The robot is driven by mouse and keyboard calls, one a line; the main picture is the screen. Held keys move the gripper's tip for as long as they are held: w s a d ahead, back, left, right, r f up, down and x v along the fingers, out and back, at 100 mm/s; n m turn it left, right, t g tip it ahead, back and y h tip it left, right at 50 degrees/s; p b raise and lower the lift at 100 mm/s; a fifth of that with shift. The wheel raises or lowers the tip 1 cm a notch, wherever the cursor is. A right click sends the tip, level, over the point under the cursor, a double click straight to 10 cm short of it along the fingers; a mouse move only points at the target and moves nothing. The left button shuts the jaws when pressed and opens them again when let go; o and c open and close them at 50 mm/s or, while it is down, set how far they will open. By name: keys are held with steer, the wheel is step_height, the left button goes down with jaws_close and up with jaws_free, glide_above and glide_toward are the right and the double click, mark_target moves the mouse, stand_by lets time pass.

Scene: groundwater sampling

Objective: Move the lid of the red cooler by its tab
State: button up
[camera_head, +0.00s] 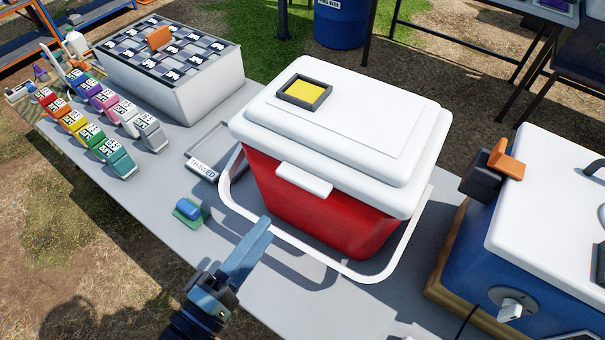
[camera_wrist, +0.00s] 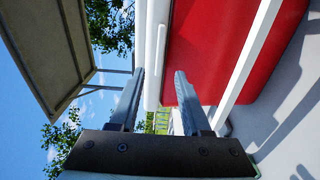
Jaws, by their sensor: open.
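The red cooler (camera_head: 320,205) stands on the grey table with its white lid (camera_head: 380,125) closed on top. The lid's white tab (camera_head: 304,180) sticks out from the front edge, facing my gripper. My gripper (camera_head: 258,245) is open and empty, in front of the cooler, lower than the tab in the picture and apart from it. In the wrist view the red body (camera_wrist: 215,50), the white lid (camera_wrist: 150,40) and the tab (camera_wrist: 163,50) appear sideways beyond the two open fingers (camera_wrist: 157,85).
A white handle (camera_head: 345,268) loops around the cooler's front. A blue block on a green base (camera_head: 189,211) and a grey tray marked THAWED (camera_head: 203,168) lie to the left. A blue cooler (camera_head: 485,240) stands at the right. A yellow pad in a dark frame (camera_head: 304,92) sits on the lid.

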mark_target(299, 186)
steer(key=p+x, duration=0.2)
steer(key=x, duration=0.9)
jaws_close()
stand_by(1.1)
